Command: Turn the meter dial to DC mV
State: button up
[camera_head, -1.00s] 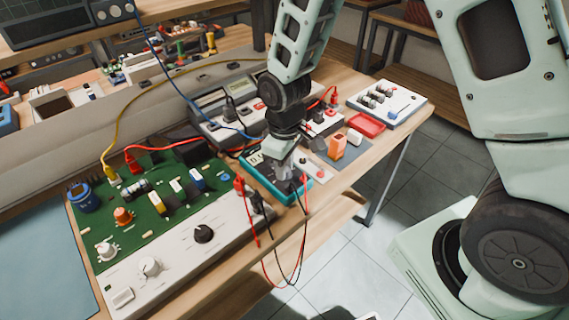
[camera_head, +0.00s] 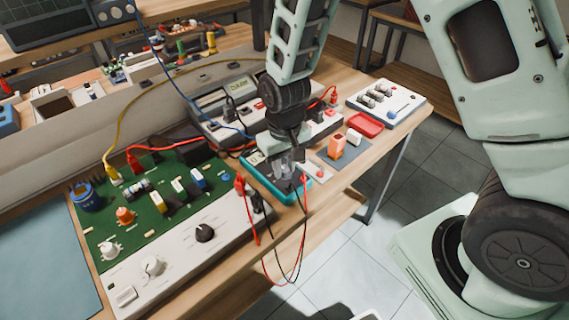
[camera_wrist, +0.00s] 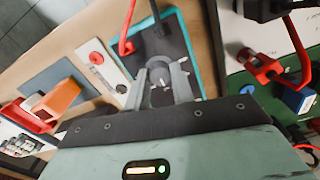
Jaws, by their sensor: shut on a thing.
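The meter (camera_head: 263,186) is a teal-edged handheld unit with a dark face, lying on the wooden bench at its front edge. My gripper (camera_head: 283,172) points down over the meter's face. In the wrist view the meter (camera_wrist: 190,50) fills the upper middle, and my gripper (camera_wrist: 161,85) has its two grey fingers closed around the round dial (camera_wrist: 158,76). The fingers hide much of the dial, and I cannot read its pointer or markings. Red and black test leads (camera_head: 304,215) plug into the meter's near end and hang over the bench edge.
A green circuit board on a white panel (camera_head: 205,255) stands close on the left. An orange block (camera_head: 337,146), a red tray (camera_head: 366,124) and a white box with small parts (camera_head: 410,98) lie to the right. Bench instruments (camera_head: 228,95) with cables stand behind.

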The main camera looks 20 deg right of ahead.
aim_at(284, 169)
dwell(0.3)
jog(key=o, duration=1)
jog(key=shift+r, duration=0.1)
notch_tip(284, 169, up, 17)
jog(key=shift+r, duration=0.15)
jog(key=s+a+n, duration=0.3)
jog(key=s, duration=0.7)
jog(key=s+a+n, duration=0.3)
jog(key=s, duration=0.7)
jog(key=shift+s+f+y, duration=0.3)
jog(key=shift+s+f, duration=0.05)
jog(key=shift+f, duration=0.05)
